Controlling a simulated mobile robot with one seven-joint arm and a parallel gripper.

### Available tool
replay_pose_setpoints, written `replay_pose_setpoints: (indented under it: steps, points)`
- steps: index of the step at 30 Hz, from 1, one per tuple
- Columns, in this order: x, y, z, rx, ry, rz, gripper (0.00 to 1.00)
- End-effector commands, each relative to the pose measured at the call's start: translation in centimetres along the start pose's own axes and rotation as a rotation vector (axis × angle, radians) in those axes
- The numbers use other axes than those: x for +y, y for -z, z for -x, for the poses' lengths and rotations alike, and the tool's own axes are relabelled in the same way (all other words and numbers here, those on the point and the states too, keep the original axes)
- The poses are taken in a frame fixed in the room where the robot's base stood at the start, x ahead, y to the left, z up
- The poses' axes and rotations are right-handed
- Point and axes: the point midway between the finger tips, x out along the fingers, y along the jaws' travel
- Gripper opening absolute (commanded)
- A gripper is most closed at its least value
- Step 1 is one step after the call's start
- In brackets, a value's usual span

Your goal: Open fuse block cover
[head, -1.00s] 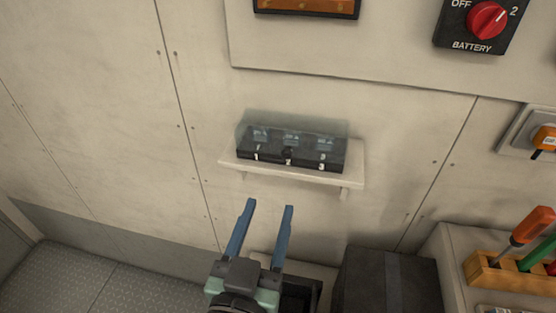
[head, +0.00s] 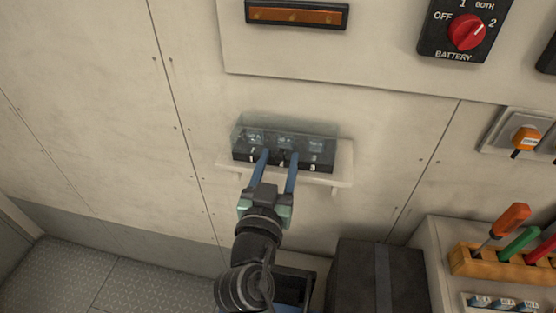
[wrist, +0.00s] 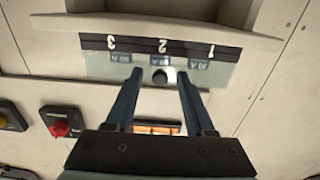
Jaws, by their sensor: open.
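The fuse block (head: 240,153) sits on a small white wall shelf (head: 341,170) in the head view, with its clear cover (head: 287,129) down over it. Labels 1, 2 and 3 run along its front.
A battery switch (head: 467,32) with a red knob is on the panel at upper right. An orange plug (head: 525,139) and a rack of screwdrivers (head: 500,265) are at right. A dark box (head: 377,280) stands below the shelf. The wall left of the shelf is clear.

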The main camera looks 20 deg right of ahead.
Motion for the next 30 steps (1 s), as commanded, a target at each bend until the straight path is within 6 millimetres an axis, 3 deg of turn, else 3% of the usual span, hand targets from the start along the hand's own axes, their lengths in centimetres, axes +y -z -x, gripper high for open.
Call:
replay_pose_setpoints:
  steps: [3, 12, 30]
  points:
    - [0.01, -0.01, 0.01, 0.000, 0.000, 0.000, 0.51]
    - [0.00, -0.01, 0.04, 0.000, 0.000, 0.000, 0.00]
    - [-0.01, -0.02, 0.05, 0.000, 0.000, 0.001, 0.00]
